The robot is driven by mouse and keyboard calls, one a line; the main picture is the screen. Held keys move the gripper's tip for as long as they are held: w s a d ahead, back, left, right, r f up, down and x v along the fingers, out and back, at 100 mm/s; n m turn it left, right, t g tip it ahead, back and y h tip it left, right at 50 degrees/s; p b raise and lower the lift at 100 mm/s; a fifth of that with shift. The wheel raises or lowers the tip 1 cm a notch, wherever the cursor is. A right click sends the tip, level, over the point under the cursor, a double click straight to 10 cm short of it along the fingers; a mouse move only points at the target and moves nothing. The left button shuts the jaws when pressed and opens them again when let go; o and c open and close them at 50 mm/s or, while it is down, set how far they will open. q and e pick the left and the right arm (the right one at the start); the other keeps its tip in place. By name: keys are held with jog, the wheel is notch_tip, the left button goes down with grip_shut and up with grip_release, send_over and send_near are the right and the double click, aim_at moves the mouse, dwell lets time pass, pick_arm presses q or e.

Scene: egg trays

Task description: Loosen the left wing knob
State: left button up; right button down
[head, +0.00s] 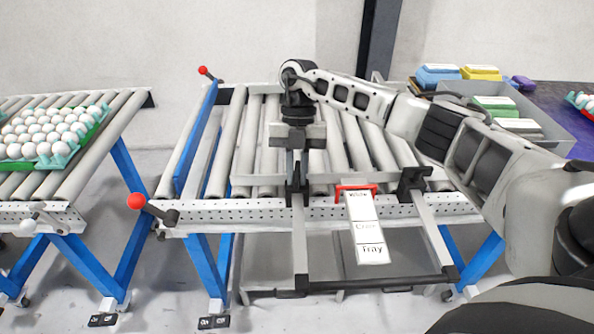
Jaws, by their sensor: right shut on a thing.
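My right gripper (297,172) comes down from above onto the left black clamp (298,190) at the front rail of the middle roller conveyor. It is shut on the left wing knob, which is mostly hidden between the fingers, so its turn angle cannot be told. A matching black clamp (413,181) sits at the right of the same rail, apart from the gripper. Two grey bars run from the clamps down to a black crossbar (380,284) in front of the conveyor. My left gripper is not in view.
A white label strip (367,240) hangs from a red holder between the bars. A red-ball lever (137,202) sticks out at the conveyor's left. A green egg tray (60,160) rests on the left conveyor. A grey bin (545,120) with coloured cartons stands right, beyond my arm.

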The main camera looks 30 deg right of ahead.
jog(key=shift+r+n, duration=0.1)
jog(key=shift+n, duration=0.2)
dwell(0.4)
jog(key=c, duration=1.4)
grip_release()
